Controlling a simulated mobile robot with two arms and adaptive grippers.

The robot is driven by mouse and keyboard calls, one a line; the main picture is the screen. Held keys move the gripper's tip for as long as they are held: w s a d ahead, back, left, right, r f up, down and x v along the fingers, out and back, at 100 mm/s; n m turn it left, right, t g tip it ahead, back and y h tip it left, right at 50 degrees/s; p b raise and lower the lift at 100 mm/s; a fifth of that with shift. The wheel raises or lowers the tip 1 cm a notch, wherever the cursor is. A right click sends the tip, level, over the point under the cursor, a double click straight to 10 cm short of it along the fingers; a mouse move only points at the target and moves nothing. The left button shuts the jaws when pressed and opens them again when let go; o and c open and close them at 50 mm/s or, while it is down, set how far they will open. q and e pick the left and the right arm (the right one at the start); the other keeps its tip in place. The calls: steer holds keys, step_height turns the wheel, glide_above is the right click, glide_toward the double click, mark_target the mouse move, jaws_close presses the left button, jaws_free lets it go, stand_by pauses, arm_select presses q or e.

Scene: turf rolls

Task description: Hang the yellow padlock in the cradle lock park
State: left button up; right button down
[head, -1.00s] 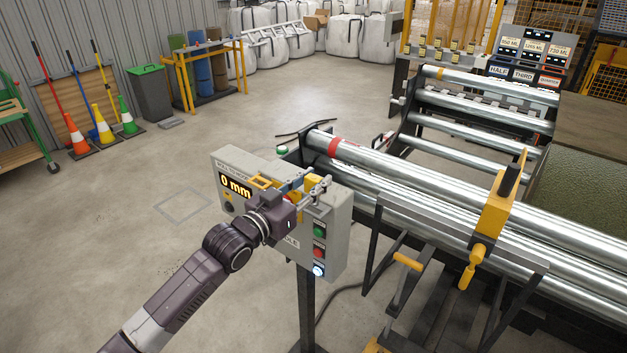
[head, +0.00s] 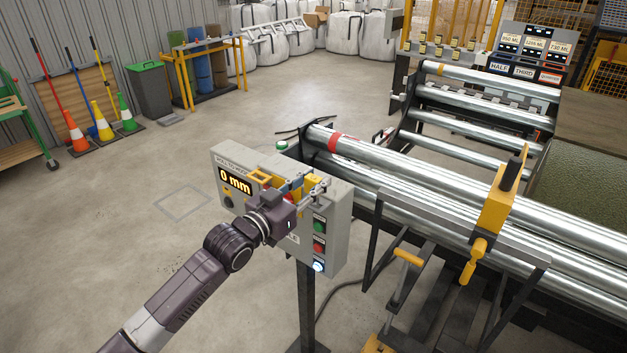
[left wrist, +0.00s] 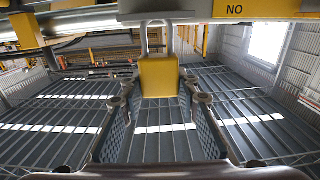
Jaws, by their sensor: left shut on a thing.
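My left gripper (head: 304,190) is in front of the upper part of the grey control box (head: 338,205). It is shut on the yellow padlock (left wrist: 158,77). In the left wrist view the padlock is upright between the fingers (left wrist: 160,102), with its metal shackle above. The shackle top overlaps a grey bar in that view; I cannot tell whether it is over a hook or touches anything. In the head view, small red and blue parts show beside the gripper at the box, partly hidden by it. The lock park is not clearly visible behind my gripper. My right gripper is out of view.
The box has a "0 mm" display (head: 235,181) and a button column on its right. It stands on a post (head: 306,300). Long steel rollers (head: 420,180) and a yellow-handled carriage (head: 497,200) lie to the right. Open floor (head: 130,220) lies left.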

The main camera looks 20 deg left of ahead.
arm_select(q)
steer(key=shift+f+b, duration=1)
steer(key=shift+f, duration=0.6)
steer(key=o, duration=1.3)
steer(key=shift+s, duration=0.1)
steer(key=v, duration=1.1)
steer(key=shift+s+a, duration=0.15)
steer(key=shift+s, duration=0.25)
